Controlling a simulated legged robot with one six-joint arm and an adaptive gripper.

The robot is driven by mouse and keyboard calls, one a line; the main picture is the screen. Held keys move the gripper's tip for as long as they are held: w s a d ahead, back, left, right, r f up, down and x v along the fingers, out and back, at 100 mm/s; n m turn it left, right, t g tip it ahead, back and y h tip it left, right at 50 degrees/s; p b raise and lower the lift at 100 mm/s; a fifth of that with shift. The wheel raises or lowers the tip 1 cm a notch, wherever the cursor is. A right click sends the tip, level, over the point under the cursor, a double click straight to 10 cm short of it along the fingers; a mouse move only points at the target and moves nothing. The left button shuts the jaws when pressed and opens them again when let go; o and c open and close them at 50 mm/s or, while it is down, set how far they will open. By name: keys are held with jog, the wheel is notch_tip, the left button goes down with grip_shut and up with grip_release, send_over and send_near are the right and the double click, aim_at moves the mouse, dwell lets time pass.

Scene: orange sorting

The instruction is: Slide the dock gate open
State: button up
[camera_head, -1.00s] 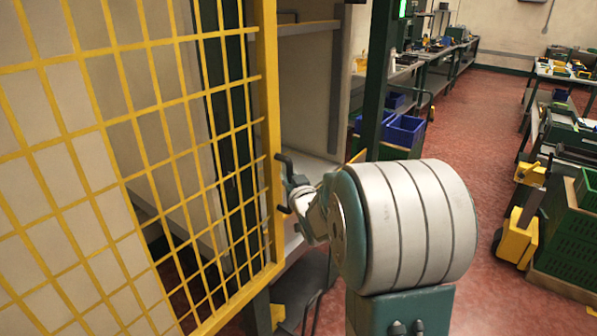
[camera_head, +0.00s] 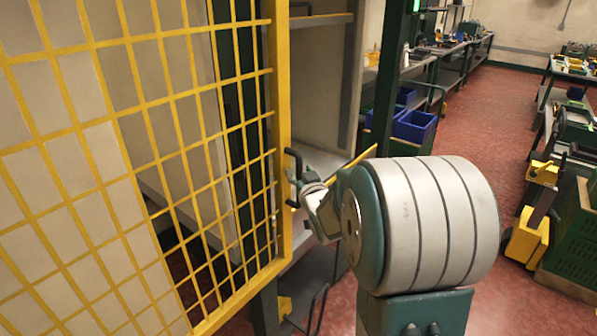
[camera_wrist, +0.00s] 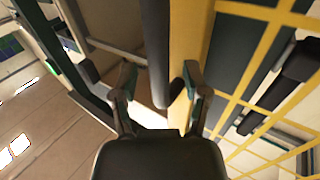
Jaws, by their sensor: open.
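The dock gate is a yellow mesh panel (camera_head: 284,120) that fills the left of the head view. Its dark handle (camera_head: 289,165) stands upright on the frame's right edge. My gripper (camera_head: 299,188) is at the handle, just right of the gate frame. In the wrist view the dark handle bar (camera_wrist: 156,45) runs down between the two spread fingers of my gripper (camera_wrist: 158,82). The gate's yellow frame (camera_wrist: 190,45) lies behind the right finger. The fingers look open around the bar; whether either touches it cannot be told.
A pale bay with a shelf (camera_head: 320,20) lies behind and right of the gate. A dark green post (camera_head: 388,90) stands beyond my arm, near blue bins (camera_head: 415,126).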

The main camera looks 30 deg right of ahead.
jog(key=s+a, duration=0.2)
jog(key=s, duration=0.8)
jog(key=shift+s, duration=0.4)
jog(key=shift+a, duration=0.15)
jog(key=s+a+f+n+g+y, duration=0.1)
jog(key=s+a+n+g+y, duration=0.1)
jog(key=s+a+g, duration=1)
jog(key=s+a+y, duration=0.1)
jog(key=s+a, duration=0.3)
jog(key=s, duration=0.3)
jog(key=shift+s+a, duration=0.4)
